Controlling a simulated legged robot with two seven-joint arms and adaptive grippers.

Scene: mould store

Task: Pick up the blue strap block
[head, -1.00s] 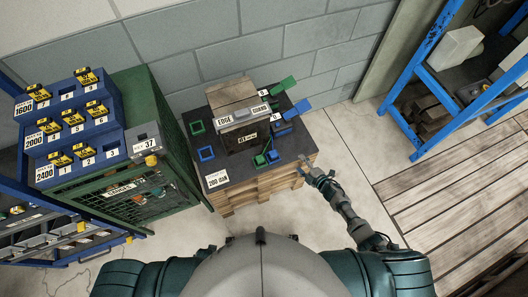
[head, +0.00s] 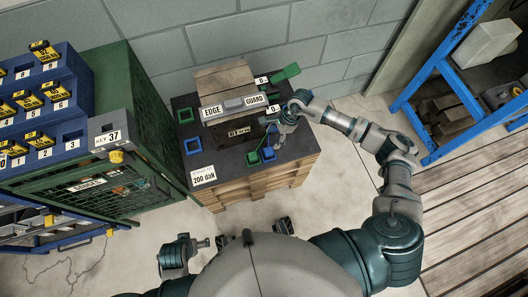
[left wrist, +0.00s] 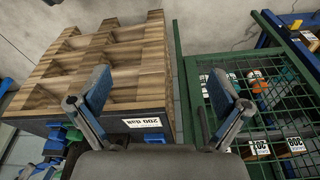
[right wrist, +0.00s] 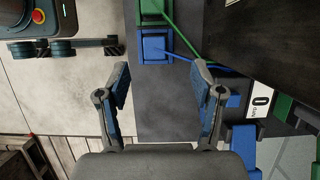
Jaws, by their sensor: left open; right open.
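A blue strap block (head: 268,153) sits near the front right of the dark pallet top, beside a green block (head: 252,157). In the right wrist view the blue block (right wrist: 154,47) is a square frame with a thin blue strap running right; the green block (right wrist: 155,8) adjoins it. My right gripper (head: 279,139) is open and empty, above the pallet top and close to the blue block; the block shows just beyond its fingertips in the wrist view. My left gripper (head: 204,243) is open and empty, low in front of the pallet, facing its side (left wrist: 120,75).
Blue and green square frames (head: 193,146) lie on the pallet's left. The boxed load (head: 238,128) with an edge guard (head: 233,106) stands mid-pallet. More blue pieces (right wrist: 243,140) are at the right edge. A green mesh cage (head: 95,185) stands left; a blue rack (head: 440,60) right.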

